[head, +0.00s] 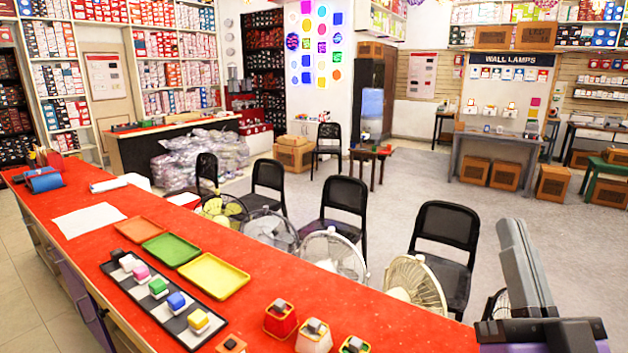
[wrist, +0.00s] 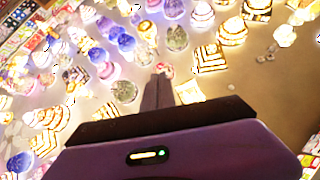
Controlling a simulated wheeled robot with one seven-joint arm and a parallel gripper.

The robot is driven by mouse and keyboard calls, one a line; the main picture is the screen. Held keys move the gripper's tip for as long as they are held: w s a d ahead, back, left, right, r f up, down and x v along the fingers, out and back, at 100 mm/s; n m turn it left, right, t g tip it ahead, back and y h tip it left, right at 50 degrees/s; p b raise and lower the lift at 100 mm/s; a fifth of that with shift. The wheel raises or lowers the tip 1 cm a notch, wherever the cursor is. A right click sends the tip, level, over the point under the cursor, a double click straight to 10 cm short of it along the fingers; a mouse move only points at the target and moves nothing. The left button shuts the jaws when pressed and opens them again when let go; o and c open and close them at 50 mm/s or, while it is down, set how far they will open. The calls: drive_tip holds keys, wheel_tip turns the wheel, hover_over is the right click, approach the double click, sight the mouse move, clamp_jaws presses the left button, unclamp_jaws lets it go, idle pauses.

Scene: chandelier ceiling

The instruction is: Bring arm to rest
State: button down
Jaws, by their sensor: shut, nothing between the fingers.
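My gripper (wrist: 163,72) shows in the wrist view, with its purple body across the bottom and its dark fingers together in the middle. It is shut with nothing between the fingers. The wrist view looks past the fingertips at a ceiling full of lit chandeliers (wrist: 215,58), so the gripper points upward. In the head view, grey and purple parts of my own arm stand at the lower right, beside the red counter (head: 385,335). The rest of the arm is out of view.
The counter bears green (head: 171,249), yellow (head: 214,276) and orange (head: 140,229) trays, a checkered board (head: 183,322) with several small blocks, and several colored holders. Fans (head: 416,282) and black chairs (head: 443,245) stand beyond it. Open grey floor lies at the right.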

drive_tip(key=s+d+f+m+g+h, duration=0.1)
drive_tip(key=s+f+m+g+h, duration=0.3)
drive_tip(key=f, duration=0.5)
drive_tip(key=s+f+m+g+h, duration=0.1)
drive_tip(key=s+f, duration=0.6)
drive_tip(key=f, duration=0.1)
drive_tip(key=s+a+f+n+g+y, duration=0.3)
drive_tip(key=s+f+n+g+y, duration=0.3)
drive_tip(key=s+f, duration=1)
drive_tip(key=s+n, duration=0.1)
drive_tip(key=s, duration=0.3)
drive_tip(key=shift+a, duration=0.15)
